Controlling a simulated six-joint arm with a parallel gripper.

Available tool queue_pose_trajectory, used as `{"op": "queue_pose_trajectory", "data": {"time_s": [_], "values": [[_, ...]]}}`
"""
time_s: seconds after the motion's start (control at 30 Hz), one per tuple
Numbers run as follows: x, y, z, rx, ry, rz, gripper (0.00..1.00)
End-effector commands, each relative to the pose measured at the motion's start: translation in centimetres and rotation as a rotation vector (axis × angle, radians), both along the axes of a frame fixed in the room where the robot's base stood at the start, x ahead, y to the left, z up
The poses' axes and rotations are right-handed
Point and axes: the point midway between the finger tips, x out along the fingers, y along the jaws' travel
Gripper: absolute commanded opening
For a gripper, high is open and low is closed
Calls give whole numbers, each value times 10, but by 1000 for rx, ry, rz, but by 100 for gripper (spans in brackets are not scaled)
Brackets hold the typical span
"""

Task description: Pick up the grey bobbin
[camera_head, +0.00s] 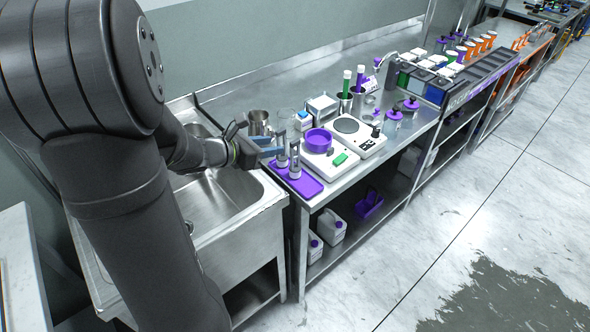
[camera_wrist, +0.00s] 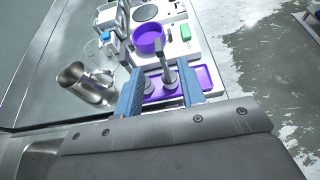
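Two grey metallic upright pieces stand on a purple tray (camera_head: 311,188); they have round ends and narrow stems. The nearer one (camera_head: 295,169) and the other one (camera_head: 281,159) look alike, and I cannot tell for sure which is the grey bobbin. My gripper (camera_head: 272,146) is just left of them, above the counter edge by the sink. In the wrist view its blue fingers (camera_wrist: 160,90) are apart with nothing held. The grey pieces (camera_wrist: 169,76) and the purple tray (camera_wrist: 205,76) appear beyond and between the fingertips.
A purple bowl (camera_head: 318,139) and a green block (camera_head: 340,159) rest on a white device behind the tray. A metal jug (camera_wrist: 82,82) and a glass beaker (camera_wrist: 92,48) stand left of the fingers. The sink basin (camera_head: 222,200) is open below my arm.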

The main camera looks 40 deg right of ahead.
Motion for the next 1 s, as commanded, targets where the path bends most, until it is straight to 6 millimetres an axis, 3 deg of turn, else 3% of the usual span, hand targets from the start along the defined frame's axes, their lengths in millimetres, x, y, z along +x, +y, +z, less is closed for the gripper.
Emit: {"op": "queue_pose_trajectory", "data": {"time_s": [0.1,0.3,0.57,0.83,1.0], "values": [[-1,-25,-11,1,2,-4,36],[0,-54,-23,0,0,0,36],[1,-68,-28,0,0,2,36],[2,-103,-43,0,0,0,36],[3,-110,-46,0,-1,3,36]]}}
